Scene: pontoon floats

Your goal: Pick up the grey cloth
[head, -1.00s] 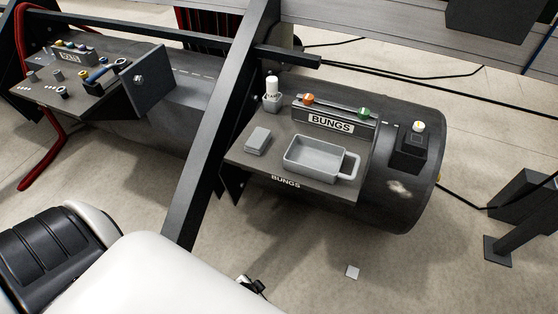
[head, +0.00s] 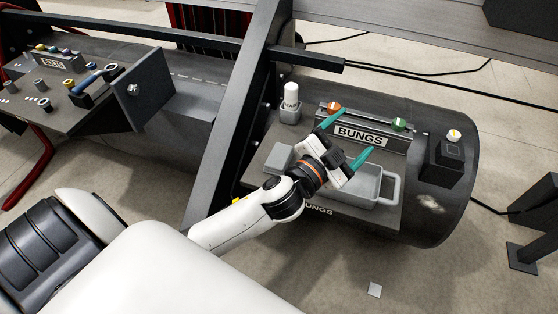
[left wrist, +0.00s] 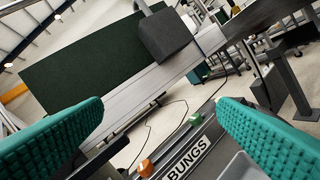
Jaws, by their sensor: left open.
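The grey cloth (head: 279,158) looks like a small flat grey block at the left of the dark shelf (head: 390,220) marked BUNGS. My left forearm and wrist pass close to its right side and may cover part of it. My left gripper (head: 356,132) is open and empty, above the shelf and to the right of the cloth, with its teal fingers pointing toward the BUNGS label (head: 361,137). In the left wrist view the two teal fingers stand wide apart, and the cloth does not show there. My right gripper is not in view.
A grey tray (head: 388,190) sits partly behind my gripper. A rack with an orange bung (head: 334,108) and a green bung (head: 399,124) stands at the back. A white bottle (head: 291,96) is at the back left, beside a slanted dark beam (head: 232,125).

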